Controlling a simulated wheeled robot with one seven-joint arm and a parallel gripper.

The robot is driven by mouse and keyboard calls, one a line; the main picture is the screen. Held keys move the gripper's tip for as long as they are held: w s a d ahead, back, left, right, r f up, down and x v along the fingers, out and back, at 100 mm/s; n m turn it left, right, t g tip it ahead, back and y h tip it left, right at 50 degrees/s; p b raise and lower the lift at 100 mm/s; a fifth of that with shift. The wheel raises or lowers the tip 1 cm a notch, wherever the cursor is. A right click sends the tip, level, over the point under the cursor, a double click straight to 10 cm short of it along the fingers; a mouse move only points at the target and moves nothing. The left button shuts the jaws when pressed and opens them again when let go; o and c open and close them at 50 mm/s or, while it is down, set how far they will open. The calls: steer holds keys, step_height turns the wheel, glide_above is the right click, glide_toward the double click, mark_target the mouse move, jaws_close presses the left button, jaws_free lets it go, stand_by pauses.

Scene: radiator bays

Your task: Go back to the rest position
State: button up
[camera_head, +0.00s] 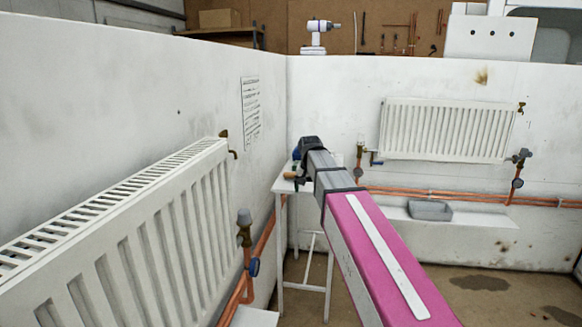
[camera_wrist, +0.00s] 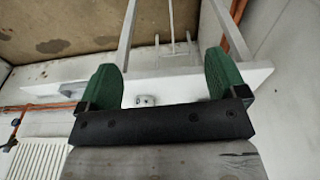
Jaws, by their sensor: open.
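My gripper (camera_wrist: 160,68) shows in the wrist view with two green fingers wide apart and nothing between them. In the head view my arm, pink then grey, reaches forward, and my gripper (camera_head: 296,155) is at its far end, mostly hidden behind the wrist. It appears near a small white table (camera_head: 283,186) in the corner of the bay. The wrist view shows the white table (camera_wrist: 180,82) beyond and between the fingers; I cannot tell how far apart they are.
A large white radiator (camera_head: 150,240) with a valve and copper pipes stands close on the left. Another radiator (camera_head: 445,130) hangs on the back wall, above a grey tray (camera_head: 430,210) on a ledge. The floor (camera_head: 490,300) at right is bare, with dark stains.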

steer(key=s+d+f, duration=0.4)
steer(key=s+f, duration=0.3)
steer(key=f, duration=0.2)
steer(key=s+d+f+n+g, duration=0.1)
steer(key=s+d+f, duration=0.3)
steer(key=s+f, duration=0.3)
steer(key=s+d+f, duration=0.3)
steer(key=s+f, duration=0.4)
steer(key=f, duration=0.5)
steer(key=shift+d+n, duration=0.4)
